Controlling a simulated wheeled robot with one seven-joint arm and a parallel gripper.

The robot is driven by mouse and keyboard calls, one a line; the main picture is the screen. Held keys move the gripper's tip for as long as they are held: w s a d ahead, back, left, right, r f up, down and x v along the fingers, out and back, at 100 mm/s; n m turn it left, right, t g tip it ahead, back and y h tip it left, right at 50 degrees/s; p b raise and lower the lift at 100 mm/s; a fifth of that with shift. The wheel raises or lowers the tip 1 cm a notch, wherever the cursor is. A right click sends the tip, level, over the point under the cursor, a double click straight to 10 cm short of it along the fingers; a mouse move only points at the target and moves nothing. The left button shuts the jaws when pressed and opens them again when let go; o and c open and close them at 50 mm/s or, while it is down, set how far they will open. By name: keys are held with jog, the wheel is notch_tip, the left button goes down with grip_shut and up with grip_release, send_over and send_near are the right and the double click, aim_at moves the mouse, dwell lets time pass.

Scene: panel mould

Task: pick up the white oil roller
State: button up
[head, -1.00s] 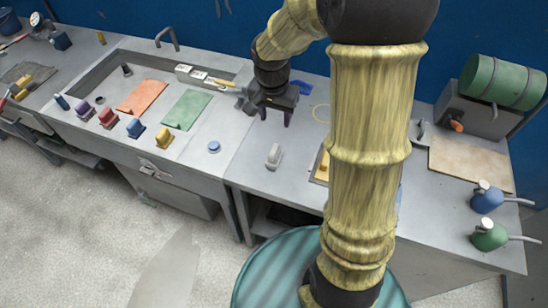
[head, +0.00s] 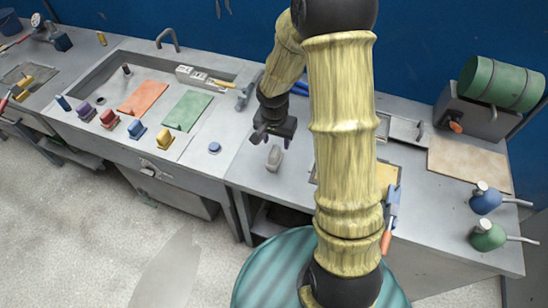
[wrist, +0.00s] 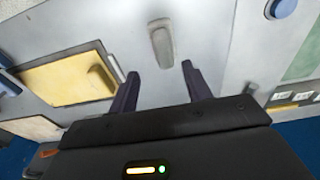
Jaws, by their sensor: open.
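The white oil roller (head: 275,158) looks like a small pale grey-white block with a raised top. It stands alone on the grey worktop, right of the round blue disc. In the wrist view the roller (wrist: 162,43) lies just beyond the fingertips, roughly centred between them. My gripper (head: 272,139) is pointed down, open and empty, close behind the roller in the head view. In the wrist view my gripper (wrist: 160,73) shows two dark fingers spread apart with nothing between them. I cannot tell its exact height above the worktop.
A blue disc (head: 214,147) and a green sheet (head: 187,111) lie to the left. A yellow block (head: 165,138) stands beside the sheet. A framed yellow panel (wrist: 70,78) lies near the gripper. Worktop around the roller is clear.

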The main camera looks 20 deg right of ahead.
aim_at(274, 150)
jog(key=shift+w+f, duration=0.1)
jog(key=shift+f, duration=0.7)
jog(key=shift+w+a+f+p, duration=0.1)
jog(key=shift+f+p, duration=0.05)
jog(key=shift+f, duration=0.7)
jog(key=shift+w+a+f+p, duration=0.1)
jog(key=shift+w+f+p, duration=0.1)
jog(key=shift+f, duration=0.7)
jog(key=shift+w+f+p, duration=0.1)
jog(key=shift+f+p, duration=0.05)
jog(key=shift+f, duration=0.7)
grip_shut()
